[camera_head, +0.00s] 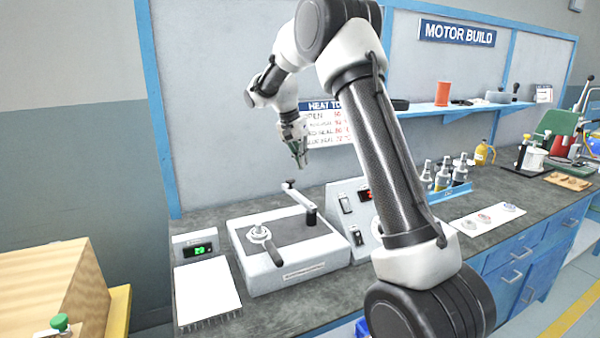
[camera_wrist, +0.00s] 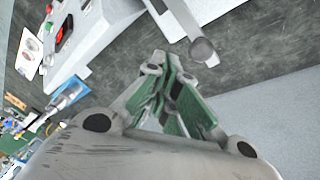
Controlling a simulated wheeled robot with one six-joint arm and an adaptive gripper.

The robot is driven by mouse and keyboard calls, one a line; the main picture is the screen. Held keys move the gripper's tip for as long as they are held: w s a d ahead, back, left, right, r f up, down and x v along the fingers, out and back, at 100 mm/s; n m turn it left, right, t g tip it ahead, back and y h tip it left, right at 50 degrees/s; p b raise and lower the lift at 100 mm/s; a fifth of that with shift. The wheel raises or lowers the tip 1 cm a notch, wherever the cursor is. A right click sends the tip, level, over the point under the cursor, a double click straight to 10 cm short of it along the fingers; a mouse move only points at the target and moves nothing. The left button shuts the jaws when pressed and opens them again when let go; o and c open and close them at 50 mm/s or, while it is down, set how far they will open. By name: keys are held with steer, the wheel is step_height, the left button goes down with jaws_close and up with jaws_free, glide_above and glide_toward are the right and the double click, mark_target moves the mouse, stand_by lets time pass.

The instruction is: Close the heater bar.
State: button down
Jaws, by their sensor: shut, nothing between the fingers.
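The heater bar (camera_head: 300,197) is a light grey arm on a white box-shaped bench unit (camera_head: 290,277). It runs from a dark post at the unit's right side toward the back left, ending in a small dark knob, and looks swung away from the front handle (camera_head: 260,233). In the wrist view the bar (camera_wrist: 184,17) shows at the top, with a round grey end. My gripper (camera_head: 302,160) hangs above and behind the bar, apart from it. Its green-padded fingers (camera_wrist: 182,98) are shut and empty.
A sloped control box (camera_head: 350,208) with switches and a red display stands right of the unit. A small box with a green display (camera_head: 198,249) and a white pad (camera_head: 207,296) lie to its left. A back panel with a sign (camera_head: 325,118) rises close behind my gripper.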

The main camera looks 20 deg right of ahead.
step_height(320, 180, up, 4)
steer(key=w+m, duration=0.3)
steer(key=m, duration=0.1)
step_height(320, 180, down, 9)
steer(key=m, duration=0.2)
steer(key=shift+s+d+m+t+h, duration=0.25)
steer(key=shift+s+m+t+h, duration=0.05)
steer(key=shift+a, duration=0.15)
